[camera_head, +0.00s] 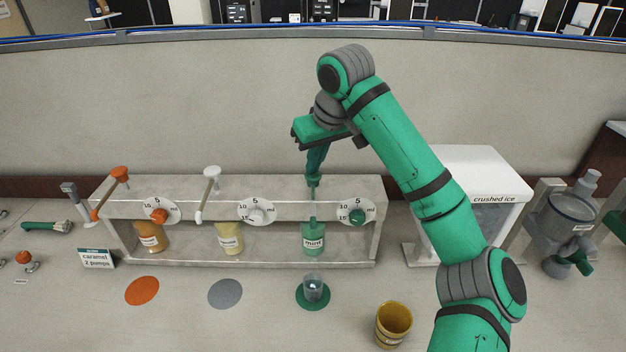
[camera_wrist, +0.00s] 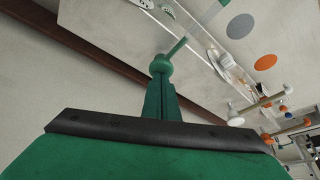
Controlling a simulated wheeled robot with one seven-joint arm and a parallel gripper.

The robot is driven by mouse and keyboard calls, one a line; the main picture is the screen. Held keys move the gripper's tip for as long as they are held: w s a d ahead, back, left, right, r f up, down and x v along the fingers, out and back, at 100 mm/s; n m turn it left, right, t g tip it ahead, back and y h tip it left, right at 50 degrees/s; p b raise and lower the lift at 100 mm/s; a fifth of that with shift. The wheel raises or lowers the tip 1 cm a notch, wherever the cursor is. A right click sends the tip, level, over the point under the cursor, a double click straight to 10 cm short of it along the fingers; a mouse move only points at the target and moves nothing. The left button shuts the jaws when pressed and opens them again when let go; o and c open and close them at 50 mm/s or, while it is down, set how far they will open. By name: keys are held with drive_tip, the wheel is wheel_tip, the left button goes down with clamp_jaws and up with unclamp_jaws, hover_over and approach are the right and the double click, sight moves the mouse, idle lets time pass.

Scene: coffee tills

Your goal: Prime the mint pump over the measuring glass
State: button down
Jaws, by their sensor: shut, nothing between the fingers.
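The mint bottle (camera_head: 313,241) stands in the right bay of the rack, its label facing forward. The green mint pump head (camera_head: 313,182) is above the rack top, and it also shows in the wrist view (camera_wrist: 161,64) with its spout pointing away. My gripper (camera_head: 314,172) is shut and empty, pointing down with its fingertips at the top of the pump head. The fingertips (camera_wrist: 161,78) look in contact with the head, but a small gap cannot be ruled out. The clear measuring glass (camera_head: 313,287) stands upright on the green disc (camera_head: 313,305) in front of the mint bottle.
The caramel bottle (camera_head: 150,238) with an orange pump and a yellowish bottle (camera_head: 230,239) with a white pump share the rack (camera_head: 280,256). A mustard cup (camera_head: 393,322) stands front right. The crushed ice box (camera_head: 470,168) is right of the rack, partly behind my arm.

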drive_tip(key=shift+f, duration=0.15)
drive_tip(key=shift+r, duration=2.15)
drive_tip(key=shift+f, duration=0.25)
